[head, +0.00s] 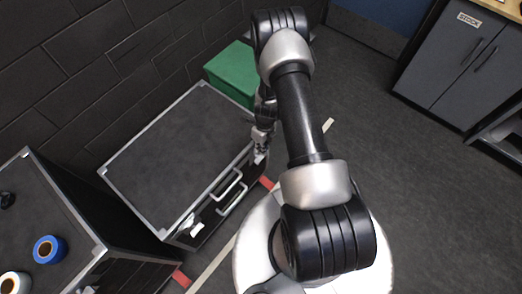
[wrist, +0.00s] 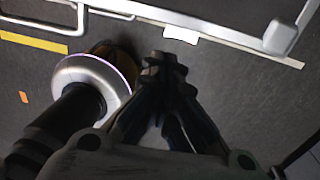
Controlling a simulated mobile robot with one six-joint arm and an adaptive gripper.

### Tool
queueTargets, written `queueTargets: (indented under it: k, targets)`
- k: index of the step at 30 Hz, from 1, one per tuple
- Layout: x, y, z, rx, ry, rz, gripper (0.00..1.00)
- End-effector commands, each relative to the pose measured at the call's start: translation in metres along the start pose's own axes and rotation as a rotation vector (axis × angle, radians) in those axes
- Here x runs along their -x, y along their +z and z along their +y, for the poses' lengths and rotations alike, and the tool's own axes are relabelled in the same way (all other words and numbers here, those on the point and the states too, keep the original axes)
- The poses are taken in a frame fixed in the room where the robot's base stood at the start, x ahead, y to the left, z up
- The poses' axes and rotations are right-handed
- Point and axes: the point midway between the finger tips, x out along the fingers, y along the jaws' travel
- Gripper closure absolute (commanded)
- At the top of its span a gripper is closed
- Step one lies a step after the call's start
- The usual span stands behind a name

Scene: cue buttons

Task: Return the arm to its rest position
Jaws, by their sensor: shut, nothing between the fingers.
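My gripper (head: 261,150) hangs fingers down at the right end of a large black flight case with silver edges (head: 175,150). In the wrist view my gripper (wrist: 165,62) shows its black fingers together, with nothing between them. The case's edge and a white tag (wrist: 181,34) lie beyond the fingertips; I cannot tell the exact gap. My arm rises from my white base, bends at the top of the head view and comes down to the gripper. No cue button can be made out in either view.
A second black case (head: 75,222) at the left carries a blue tape roll (head: 47,250) and a pale roll (head: 14,284). A green box (head: 232,72) stands behind the large case. A grey cabinet (head: 463,65) is at the right. Floor between arm and cabinet is clear.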

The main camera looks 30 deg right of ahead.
Motion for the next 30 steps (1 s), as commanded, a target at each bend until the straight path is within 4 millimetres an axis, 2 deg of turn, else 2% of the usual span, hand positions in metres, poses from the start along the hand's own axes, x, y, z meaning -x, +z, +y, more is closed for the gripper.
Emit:
queueTargets:
  k: [3,11,14,17,22,25,30]
  targets:
    - [0.006,0.000,0.001,0.000,0.000,-0.001,1.00]
    - [0.009,0.002,0.000,0.006,-0.001,-0.002,1.00]
    - [0.028,0.011,0.000,0.066,-0.008,-0.015,1.00]
    - [0.070,0.030,0.003,0.211,-0.025,-0.040,1.00]
    - [0.171,0.058,0.023,0.585,-0.071,-0.083,1.00]
    - [0.228,0.065,0.042,0.814,-0.106,-0.098,1.00]
    - [0.315,0.059,0.081,1.198,-0.178,-0.105,1.00]
